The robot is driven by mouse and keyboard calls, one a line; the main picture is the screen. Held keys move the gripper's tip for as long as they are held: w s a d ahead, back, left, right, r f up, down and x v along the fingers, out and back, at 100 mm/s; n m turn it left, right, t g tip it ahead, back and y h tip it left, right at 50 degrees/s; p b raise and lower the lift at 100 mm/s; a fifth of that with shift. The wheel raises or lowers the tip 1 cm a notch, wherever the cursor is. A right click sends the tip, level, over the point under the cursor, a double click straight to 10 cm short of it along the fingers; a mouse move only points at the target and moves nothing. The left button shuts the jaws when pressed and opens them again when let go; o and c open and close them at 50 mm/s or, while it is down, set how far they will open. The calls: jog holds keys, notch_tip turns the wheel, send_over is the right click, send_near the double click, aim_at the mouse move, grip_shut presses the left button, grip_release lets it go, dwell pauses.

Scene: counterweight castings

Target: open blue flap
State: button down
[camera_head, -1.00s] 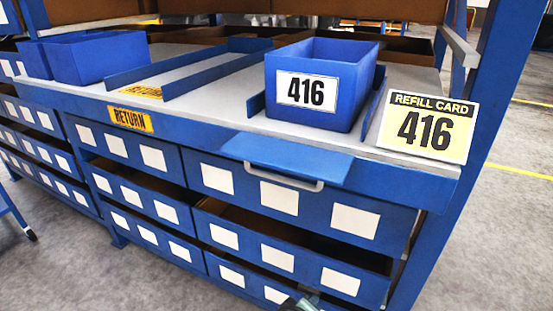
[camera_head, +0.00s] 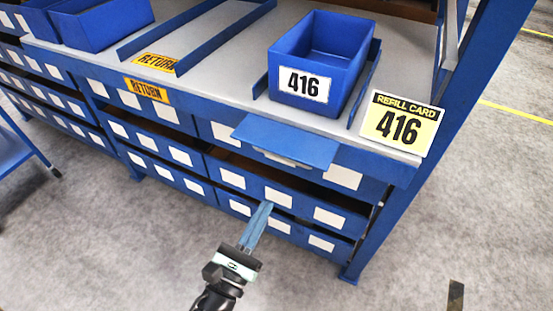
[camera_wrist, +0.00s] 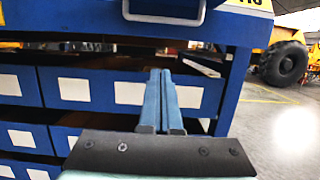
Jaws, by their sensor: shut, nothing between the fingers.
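The blue flap (camera_head: 286,142) sits at the bench's front edge, below the bin marked 416, and its panel juts out from the edge. A pale handle (camera_head: 285,159) shows just under its lower edge. The handle also shows at the top of the wrist view (camera_wrist: 163,17), on a blue face. My gripper (camera_head: 266,206) is shut and empty, with its two blue-grey fingers together. It is below and in front of the flap, apart from it, before the lower drawers. The shut fingers also show in the wrist view (camera_wrist: 160,73), pointing at the drawer fronts.
A blue bin (camera_head: 322,65) labelled 416 stands on the grey bench top between rails. A refill card (camera_head: 400,124) is at the right front edge. Drawers with white labels (camera_head: 230,178) lie below. A blue post (camera_head: 415,190) bounds the right side.

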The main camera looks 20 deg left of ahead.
aim_at(284, 148)
jog(key=x, duration=1)
jog(key=shift+s+a+r+p, duration=0.1)
jog(key=shift+s+r+p, duration=0.45)
jog(key=shift+r, duration=0.3)
jog(key=shift+s+a+r+p, duration=0.1)
jog(key=shift+s+r+p, duration=0.35)
jog(key=shift+s+r, duration=0.35)
jog(key=shift+w+r, duration=0.1)
jog(key=shift+w, duration=0.05)
jog(key=r+g+p, duration=0.1)
jog(key=p, duration=0.3)
jog(key=s+r+p, duration=0.1)
jog(key=p, duration=0.3)
jog(key=shift+s+r+g+p, duration=0.1)
jog(key=shift+r+g+p, duration=0.1)
jog(key=shift+g+p, duration=0.2)
jog(key=shift+f, duration=0.25)
